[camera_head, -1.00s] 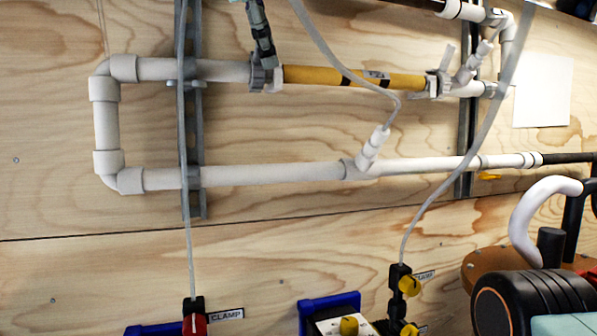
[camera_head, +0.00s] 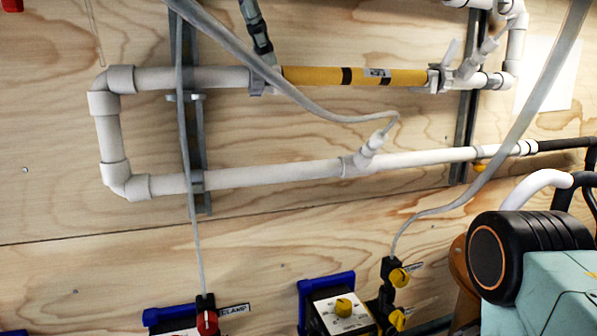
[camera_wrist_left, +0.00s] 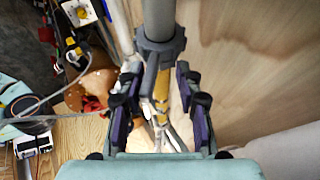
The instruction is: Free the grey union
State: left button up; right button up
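A hose partly covers the left one. In the left wrist view a grey collar (camera_wrist_left: 160,48) shows on a pipe, with yellow beyond it. My left gripper (camera_wrist_left: 157,80) is open there, its dark fingers apart on either side just below the collar. Contact cannot be told. I cannot make out its fingers in the head view. My right gripper is not in view.
A translucent hose (camera_head: 285,88) crosses in front of the left union. A lower white pipe (camera_head: 275,173) runs below. Blue-framed boxes (camera_head: 327,285) and a red clamp knob (camera_head: 207,322) sit at the bottom. A teal and black arm part fills the lower right.

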pick_arm(q)
jog(key=shift+w+r+g+p, duration=0.2)
jog(key=shift+r+g+p, duration=0.15)
jog(key=shift+p, duration=0.45)
jog(key=v, duration=1.1)
jog(key=shift+a, duration=0.3)
